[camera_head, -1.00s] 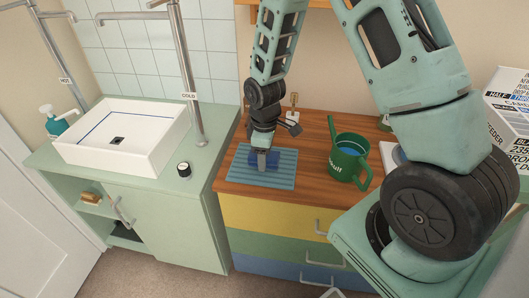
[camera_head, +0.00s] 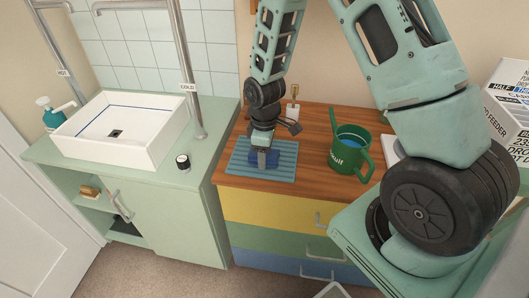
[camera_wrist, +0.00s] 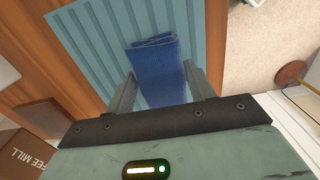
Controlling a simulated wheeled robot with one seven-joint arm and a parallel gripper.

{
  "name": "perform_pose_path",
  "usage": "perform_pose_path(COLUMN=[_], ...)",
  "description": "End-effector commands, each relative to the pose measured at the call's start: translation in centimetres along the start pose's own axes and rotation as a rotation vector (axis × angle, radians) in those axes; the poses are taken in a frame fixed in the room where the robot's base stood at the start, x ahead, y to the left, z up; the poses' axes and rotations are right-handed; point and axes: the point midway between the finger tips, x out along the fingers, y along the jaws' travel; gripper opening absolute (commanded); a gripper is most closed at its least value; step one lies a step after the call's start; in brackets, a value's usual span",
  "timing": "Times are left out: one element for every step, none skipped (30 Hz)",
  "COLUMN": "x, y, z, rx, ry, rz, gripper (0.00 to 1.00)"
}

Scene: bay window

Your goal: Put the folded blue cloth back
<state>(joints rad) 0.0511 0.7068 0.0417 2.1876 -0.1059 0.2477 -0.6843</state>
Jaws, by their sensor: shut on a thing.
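The folded blue cloth (camera_wrist: 157,72) is between the two fingers of my gripper (camera_wrist: 160,82) in the wrist view, and my gripper is shut on it. In the head view the cloth (camera_head: 267,160) shows as a small dark blue patch under my gripper (camera_head: 263,155). The ribbed teal mat (camera_head: 240,166) lies on the wooden top below; it also shows in the wrist view (camera_wrist: 90,45). The cloth is over the mat; I cannot tell whether it touches it. Part of the cloth is hidden by my gripper.
A green watering can (camera_head: 348,150) stands right of the mat on the wooden top (camera_head: 312,160). A small brass-and-grey item (camera_head: 293,108) is behind. To the left are a white basin (camera_head: 120,133), a soap bottle (camera_head: 52,117) and a black-and-white knob (camera_head: 183,162).

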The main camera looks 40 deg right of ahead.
Motion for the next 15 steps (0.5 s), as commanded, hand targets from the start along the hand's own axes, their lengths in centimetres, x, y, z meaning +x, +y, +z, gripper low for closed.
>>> perform_pose_path(x=[0.04,0.06,0.10,0.14,0.17,0.22,0.26,0.29,0.34,0.38,0.41,0.46,0.49,0.53,0.47], y=[0.00,0.00,0.00,0.00,0.00,0.00,0.00,0.00,0.00,0.00,0.00,0.00,0.00,0.00,0.00], z=[0.00,0.00,0.00,0.00,0.00,0.00,0.00,0.00,0.00,0.00,0.00,0.00,0.00,0.00,0.00], rx=[0.000,0.000,0.000,0.000,0.000,0.000,0.000,0.000,0.000,0.000,0.000,0.000,0.000,0.000,0.000], ry=[0.000,0.000,0.000,0.000,0.000,0.000,0.000,0.000,0.000,0.000,0.000,0.000,0.000,0.000,0.000], rz=[0.000,0.000,0.000,0.000,0.000,0.000,0.000,0.000,0.000,0.000,0.000,0.000,0.000,0.000,0.000], gripper=[0.06,0.06,0.06,0.06,0.06,0.06,0.06,0.06,0.06,0.06,0.06,0.06,0.06,0.06,0.65])
